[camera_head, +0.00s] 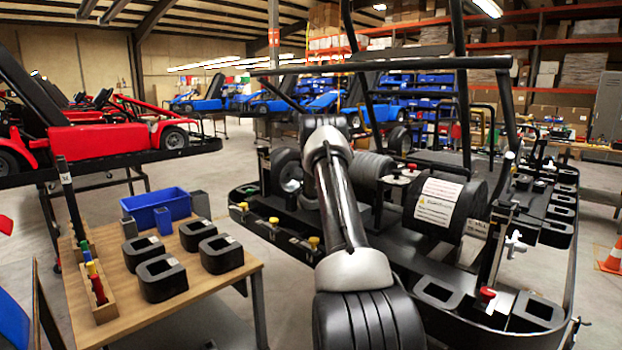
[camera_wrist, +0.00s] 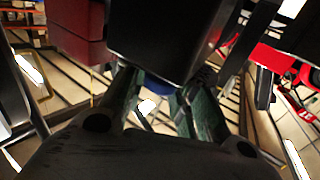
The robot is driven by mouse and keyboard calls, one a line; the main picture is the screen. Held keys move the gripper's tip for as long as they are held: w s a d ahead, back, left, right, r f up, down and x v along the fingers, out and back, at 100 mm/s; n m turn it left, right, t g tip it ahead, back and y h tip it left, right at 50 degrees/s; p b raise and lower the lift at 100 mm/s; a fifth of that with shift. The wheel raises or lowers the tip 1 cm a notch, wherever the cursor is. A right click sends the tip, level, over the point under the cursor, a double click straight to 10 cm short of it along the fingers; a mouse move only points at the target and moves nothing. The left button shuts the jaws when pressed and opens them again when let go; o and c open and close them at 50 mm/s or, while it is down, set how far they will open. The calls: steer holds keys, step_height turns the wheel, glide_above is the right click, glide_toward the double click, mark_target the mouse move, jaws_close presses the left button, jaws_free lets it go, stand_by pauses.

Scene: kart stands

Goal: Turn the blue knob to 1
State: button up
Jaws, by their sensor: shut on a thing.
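In the wrist view my gripper (camera_wrist: 160,88) has its two dark green-grey fingers on either side of the lower end of a large dark block. No number or mark on the knob is readable. In the head view my arm reaches forward over the black kart frame (camera_head: 440,285), and my gripper and the blue knob are hidden.
A wooden table (camera_head: 215,285) at the left carries a blue bin (camera_head: 158,208) and several black blocks. Yellow and red knobs sit on the kart frame. A black drum with a label (camera_head: 440,205) is right of my arm. A red kart (camera_head: 95,135) stands behind left.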

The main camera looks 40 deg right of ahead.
stand_by(0.3)
steer(key=o, duration=1)
steer(key=v, duration=1.2)
steer(key=shift+r, duration=0.1)
